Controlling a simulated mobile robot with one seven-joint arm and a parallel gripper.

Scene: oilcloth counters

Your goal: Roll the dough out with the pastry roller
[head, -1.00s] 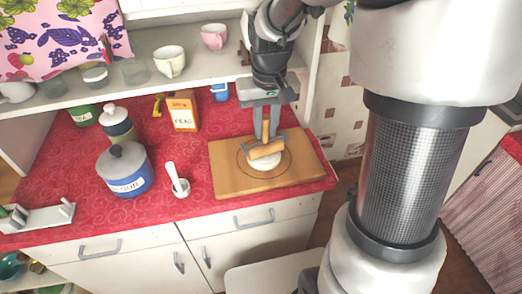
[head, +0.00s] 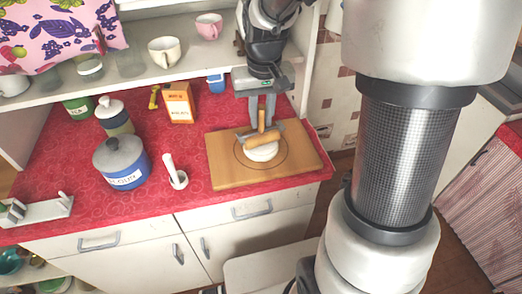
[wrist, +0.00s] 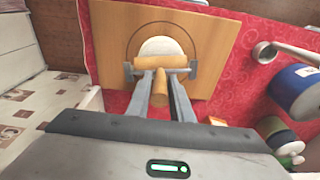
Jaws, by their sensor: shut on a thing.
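The white round dough (head: 262,152) lies inside a dark circle drawn on the wooden board (head: 225,170). In the wrist view the dough (wrist: 160,47) is partly hidden by the roller. The pastry roller has a wooden cylinder (head: 265,135) across the dough and a wooden handle (wrist: 159,95). My gripper (head: 262,117) points down from above and is shut on the handle; in the wrist view its fingers (wrist: 160,88) close on both sides of it. The cylinder lies over the dough's edge; whether it presses on it I cannot tell.
A white mortar with a pestle (head: 177,176) stands left of the board, with a blue flour pot (head: 122,168) beyond it. An orange box (head: 179,104) and a blue cup (head: 216,84) stand behind. The shelf (head: 120,82) holds cups.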

